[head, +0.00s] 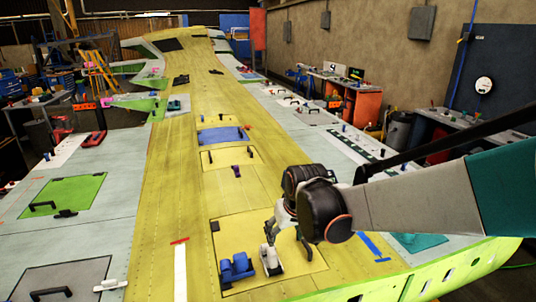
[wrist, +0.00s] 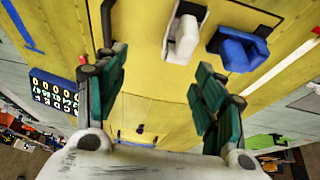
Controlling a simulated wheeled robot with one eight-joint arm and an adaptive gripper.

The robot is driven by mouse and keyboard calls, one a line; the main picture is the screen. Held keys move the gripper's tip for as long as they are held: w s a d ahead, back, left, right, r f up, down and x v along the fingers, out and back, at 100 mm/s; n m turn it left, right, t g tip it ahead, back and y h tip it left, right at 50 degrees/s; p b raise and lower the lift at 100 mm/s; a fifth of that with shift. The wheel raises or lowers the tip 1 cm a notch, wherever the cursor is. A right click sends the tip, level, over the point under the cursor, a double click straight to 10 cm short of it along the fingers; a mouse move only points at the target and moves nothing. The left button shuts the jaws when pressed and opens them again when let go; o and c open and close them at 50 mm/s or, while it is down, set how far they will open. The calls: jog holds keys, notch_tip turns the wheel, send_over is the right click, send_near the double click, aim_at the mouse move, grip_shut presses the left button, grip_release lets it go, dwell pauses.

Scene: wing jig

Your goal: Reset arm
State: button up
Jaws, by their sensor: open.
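My gripper (head: 288,240) is open and empty over the yellow wing skin in the head view. Its two green-padded fingers stand apart in the wrist view (wrist: 160,85), with bare yellow surface between them. A white block-like part (head: 271,260) sits on the yellow panel (head: 300,262) just below and left of the gripper, and a blue part (head: 236,268) sits to its left. In the wrist view the white part (wrist: 184,36) and the blue part (wrist: 240,48) lie beyond the fingers, apart from them. My forearm hides part of the wing at right.
The long wing (head: 180,150) carries a blue plate (head: 220,136), a green panel (head: 62,196) and several dark handles. An orange cabinet (head: 362,105) and workbenches stand along the right wall. A yellow ladder (head: 98,75) is at the left. Bare yellow skin lies at mid-wing.

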jog(key=s+d+f+m+t+b, duration=0.1)
jog(key=s+d+f+m+b, duration=0.15)
jog(key=s+d+b, duration=0.8)
jog(key=s+d+f+t+h+b, duration=0.1)
jog(key=s+d+f+b, duration=0.2)
jog(key=s+f+b, duration=0.5)
jog(key=s+f, duration=0.1)
jog(key=s, duration=0.3)
jog(key=shift+s+f+m, duration=0.35)
jog(key=shift+f, duration=0.05)
jog(key=shift+d, duration=0.1)
